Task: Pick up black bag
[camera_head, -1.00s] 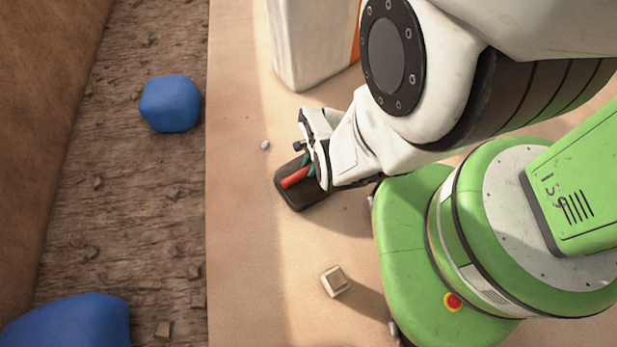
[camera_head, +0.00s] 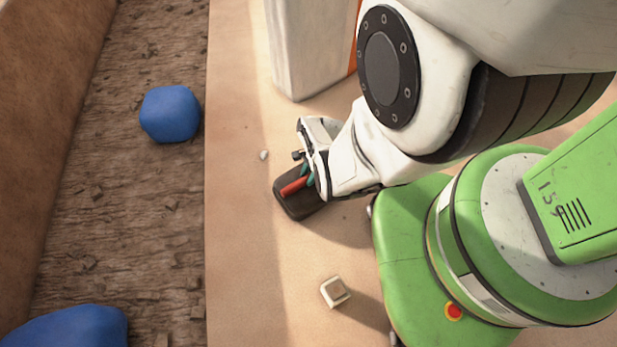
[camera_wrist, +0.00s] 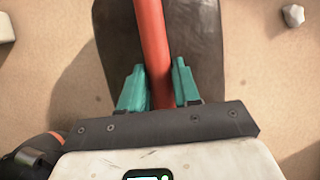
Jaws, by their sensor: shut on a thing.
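The black bag (camera_head: 303,207) lies on the sandy floor, left of my green base in the head view. It has a red bar (camera_head: 292,187) like a handle across its top. In the wrist view the dark bag (camera_wrist: 205,40) fills the upper middle, with the red bar (camera_wrist: 152,45) running over it. My gripper (camera_head: 305,175) is at the bag. Its two teal fingers stand on either side of the red bar in the wrist view (camera_wrist: 160,90) and are shut on it. I cannot tell whether the bag is clear of the floor.
A small pale cube (camera_head: 335,292) sits on the floor below the bag. A white block-like post (camera_head: 313,50) stands above it. A blue lump (camera_head: 170,114) and a larger blue one (camera_head: 70,328) lie on the rough strip at left. A small stone (camera_head: 264,155) lies near.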

